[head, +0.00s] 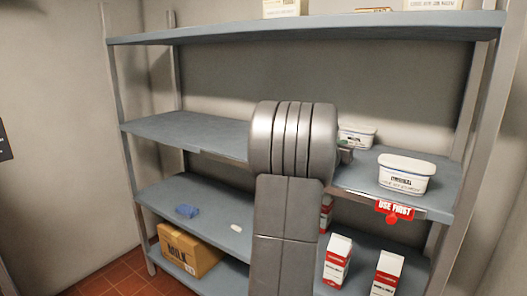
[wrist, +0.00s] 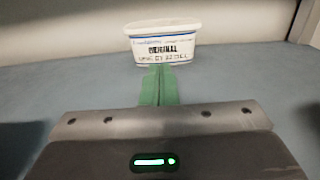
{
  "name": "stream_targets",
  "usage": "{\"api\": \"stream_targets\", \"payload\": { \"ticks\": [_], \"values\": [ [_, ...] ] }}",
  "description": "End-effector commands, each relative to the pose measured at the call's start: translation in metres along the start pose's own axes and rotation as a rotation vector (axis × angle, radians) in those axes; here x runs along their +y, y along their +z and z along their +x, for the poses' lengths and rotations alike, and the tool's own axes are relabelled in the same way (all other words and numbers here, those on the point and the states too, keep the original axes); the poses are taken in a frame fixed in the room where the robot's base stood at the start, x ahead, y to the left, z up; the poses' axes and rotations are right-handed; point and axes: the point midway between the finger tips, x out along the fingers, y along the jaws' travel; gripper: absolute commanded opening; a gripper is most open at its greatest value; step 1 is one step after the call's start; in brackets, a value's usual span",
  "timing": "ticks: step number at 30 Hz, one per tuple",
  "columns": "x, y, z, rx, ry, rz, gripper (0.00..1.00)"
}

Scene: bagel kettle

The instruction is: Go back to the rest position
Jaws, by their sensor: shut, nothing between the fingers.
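My gripper (wrist: 158,72) is in the wrist view, its two green fingers shut together with nothing between them. The fingers point at a white tub (wrist: 165,44) with a dark-lettered label, standing on the grey shelf. In this view the fingertips overlap the tub's lower edge; I cannot tell whether they touch it. In the head view my arm covers the middle of the shelving and hides most of the gripper. A white tub (head: 356,137) shows just right of my arm on the middle shelf.
A larger white tub (head: 405,175) stands at the middle shelf's (head: 180,130) front right, above a red "USE FIRST" tag (head: 394,209). Red-and-white cartons (head: 337,262), a blue item (head: 187,211) and a brown box (head: 188,252) are lower. Boxes (head: 285,7) stand on the top shelf (head: 220,33).

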Motion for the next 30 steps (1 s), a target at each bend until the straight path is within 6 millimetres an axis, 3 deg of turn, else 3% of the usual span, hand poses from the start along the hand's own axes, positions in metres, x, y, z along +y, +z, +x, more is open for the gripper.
{"api": "stream_targets", "payload": {
  "ticks": [18,30],
  "values": [
    [0.001,0.004,-0.114,0.002,0.003,-0.002,0.0],
    [0.0,0.004,-0.173,0.001,0.002,-0.002,0.0]
  ]
}}
